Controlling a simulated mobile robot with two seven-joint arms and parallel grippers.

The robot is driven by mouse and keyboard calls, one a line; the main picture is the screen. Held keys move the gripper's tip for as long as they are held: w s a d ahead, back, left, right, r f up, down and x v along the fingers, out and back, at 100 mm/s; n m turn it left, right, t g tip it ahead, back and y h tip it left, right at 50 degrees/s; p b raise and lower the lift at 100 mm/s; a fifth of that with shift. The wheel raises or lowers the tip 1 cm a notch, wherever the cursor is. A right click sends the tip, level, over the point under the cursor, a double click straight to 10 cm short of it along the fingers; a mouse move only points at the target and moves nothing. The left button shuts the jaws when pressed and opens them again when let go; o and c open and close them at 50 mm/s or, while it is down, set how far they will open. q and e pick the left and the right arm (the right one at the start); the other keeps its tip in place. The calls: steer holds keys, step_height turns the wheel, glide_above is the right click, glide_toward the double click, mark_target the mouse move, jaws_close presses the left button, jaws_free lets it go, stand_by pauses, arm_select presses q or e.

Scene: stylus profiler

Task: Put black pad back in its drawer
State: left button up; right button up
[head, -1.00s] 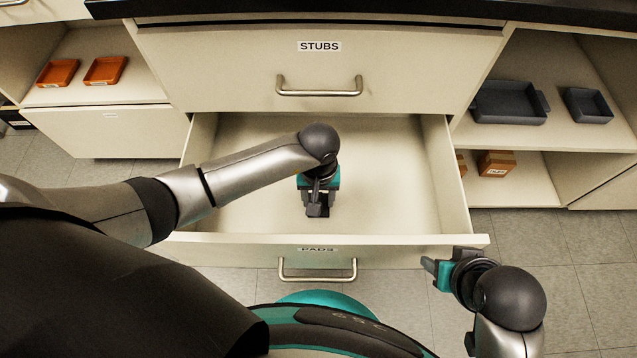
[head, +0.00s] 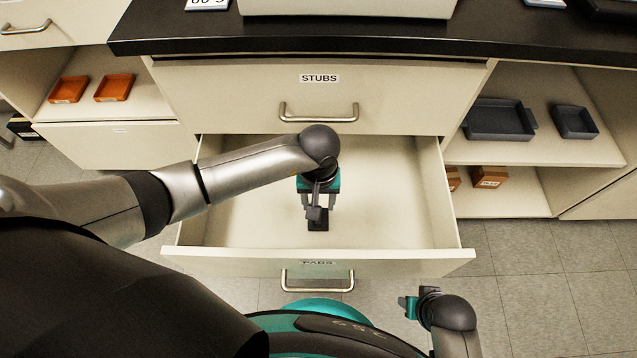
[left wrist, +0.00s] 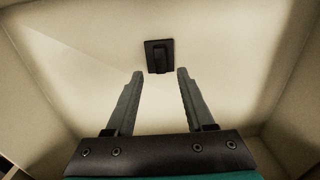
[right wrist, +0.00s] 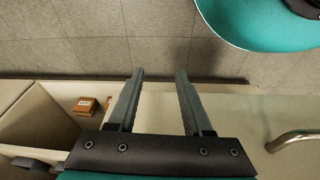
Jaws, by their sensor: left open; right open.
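The black pad (head: 318,224) lies on the floor of the open drawer labelled PADS (head: 380,215). In the left wrist view the pad (left wrist: 159,57) is a small dark square with a raised grip on top, lying flat and apart from the fingers. My left gripper (head: 317,205) points down inside the drawer; its fingers (left wrist: 160,75) are spread and empty. My right gripper (head: 408,305) is outside the drawer at its front right, also open and empty, with its fingers (right wrist: 162,75) over the floor.
The closed STUBS drawer (head: 385,90) is directly above, under a black countertop (head: 330,35). Grey trays (head: 498,122) and orange trays (head: 113,87) sit on side shelves. The PADS drawer handle (head: 318,283) is at its front. The rest of the drawer is empty.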

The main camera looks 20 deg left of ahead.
steer(key=s+d+f+p, duration=0.4)
steer(key=s+f, duration=0.1)
steer(key=f, duration=0.2)
steer(key=shift+s+d+f, duration=0.2)
steer(key=shift+s+f, duration=0.05)
steer(key=shift+s, duration=0.1)
stand_by(0.4)
